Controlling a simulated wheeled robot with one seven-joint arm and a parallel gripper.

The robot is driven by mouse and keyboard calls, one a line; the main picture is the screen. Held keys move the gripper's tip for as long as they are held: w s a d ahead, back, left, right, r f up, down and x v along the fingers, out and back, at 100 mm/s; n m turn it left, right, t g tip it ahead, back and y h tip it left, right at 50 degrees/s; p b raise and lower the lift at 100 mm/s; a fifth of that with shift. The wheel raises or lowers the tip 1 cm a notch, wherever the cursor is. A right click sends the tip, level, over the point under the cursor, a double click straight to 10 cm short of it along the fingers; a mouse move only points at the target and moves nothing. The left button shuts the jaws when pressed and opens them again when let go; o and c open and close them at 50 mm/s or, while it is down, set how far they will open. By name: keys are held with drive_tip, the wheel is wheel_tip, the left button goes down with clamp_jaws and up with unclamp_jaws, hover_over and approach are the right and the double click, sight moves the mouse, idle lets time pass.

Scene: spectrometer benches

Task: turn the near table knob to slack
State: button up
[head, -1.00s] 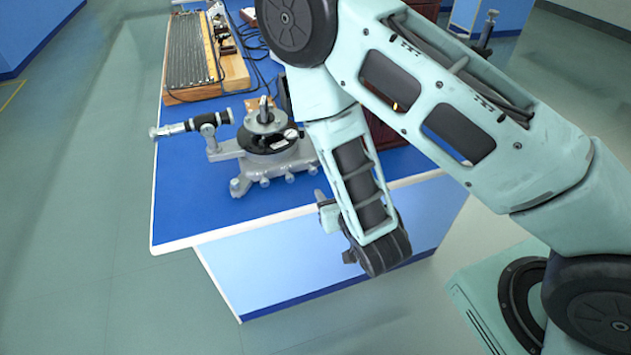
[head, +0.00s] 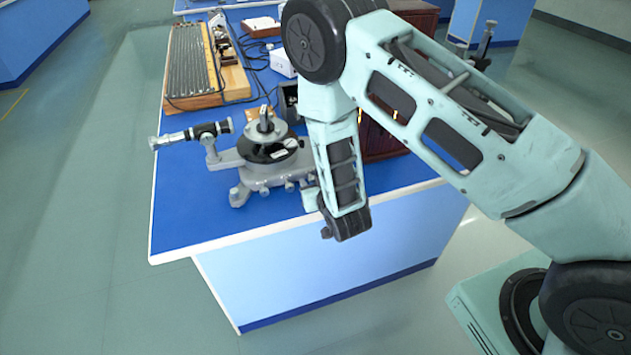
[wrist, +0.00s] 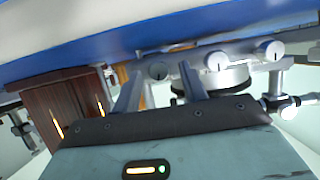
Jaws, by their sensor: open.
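The spectrometer (head: 267,150) stands on the blue bench top near its front edge, a grey base with a black round table and a telescope (head: 192,133) to the left. Small round grey knobs line its near side. In the wrist view they show as a left knob (wrist: 158,70), a middle knob (wrist: 217,62) and a right knob (wrist: 270,50). I cannot tell which is the table knob, or its setting. My gripper (wrist: 162,76) is open, its fingers either side of the left knob in that view; contact is not clear. My arm hides the fingertips in the head view.
A dark wooden box (head: 380,135) stands right of the spectrometer, behind my arm; it also shows in the wrist view (wrist: 62,108). A wooden-framed grating (head: 196,60) and cables lie farther back. The bench's front left corner (head: 185,235) is bare.

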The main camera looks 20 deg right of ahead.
clamp_jaws()
drive_tip(key=shift+a+f+n+h+b, duration=0.15)
drive_tip(key=shift+n+h+b, duration=0.35)
drive_tip(key=shift+n+b, duration=0.1)
drive_tip(key=shift+n+h, duration=0.3)
drive_tip(key=shift+n, duration=0.2)
unclamp_jaws()
